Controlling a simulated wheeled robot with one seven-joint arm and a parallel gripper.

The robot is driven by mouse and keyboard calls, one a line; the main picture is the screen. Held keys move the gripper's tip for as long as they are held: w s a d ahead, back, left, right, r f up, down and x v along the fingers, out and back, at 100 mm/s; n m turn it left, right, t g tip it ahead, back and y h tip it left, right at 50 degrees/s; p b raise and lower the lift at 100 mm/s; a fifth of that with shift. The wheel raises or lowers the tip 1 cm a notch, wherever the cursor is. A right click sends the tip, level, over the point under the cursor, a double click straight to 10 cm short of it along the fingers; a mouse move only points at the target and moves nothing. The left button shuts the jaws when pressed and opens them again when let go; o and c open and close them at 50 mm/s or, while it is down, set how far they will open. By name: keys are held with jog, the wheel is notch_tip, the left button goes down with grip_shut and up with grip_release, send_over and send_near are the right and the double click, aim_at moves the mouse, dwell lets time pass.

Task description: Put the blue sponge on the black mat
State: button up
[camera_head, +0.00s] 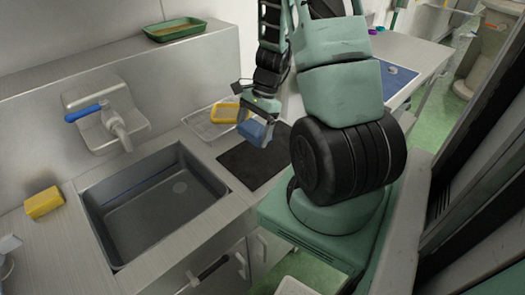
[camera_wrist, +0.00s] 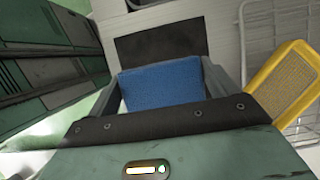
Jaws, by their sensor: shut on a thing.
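The blue sponge (camera_head: 252,130) is held in my gripper (camera_head: 262,122), above the counter to the right of the sink. In the wrist view the blue sponge (camera_wrist: 162,84) sits between the two fingers of my gripper (camera_wrist: 165,90). The black mat (camera_head: 257,155) lies flat on the counter, just below and beyond the sponge. It also shows in the wrist view as a dark rectangle (camera_wrist: 160,44) past the sponge. The sponge appears raised above the mat; the exact gap is hard to tell. My arm hides part of the mat's right side in the head view.
A yellow sponge (camera_head: 226,112) rests at a wire rack (camera_head: 205,122) beside the mat. The sink (camera_head: 160,200) with a blue-handled tap (camera_head: 88,111) is at left, with another yellow sponge (camera_head: 44,202) left of it. A green tray (camera_head: 175,29) is on the ledge.

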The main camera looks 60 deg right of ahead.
aim_at(250, 162)
notch_tip(250, 162, down, 9)
dwell(0.4)
jog(key=shift+f, duration=0.1)
jog(key=shift+f, duration=0.15)
jog(key=o, duration=0.9)
jog(key=shift+c, duration=0.2)
jog(key=shift+r, duration=0.25)
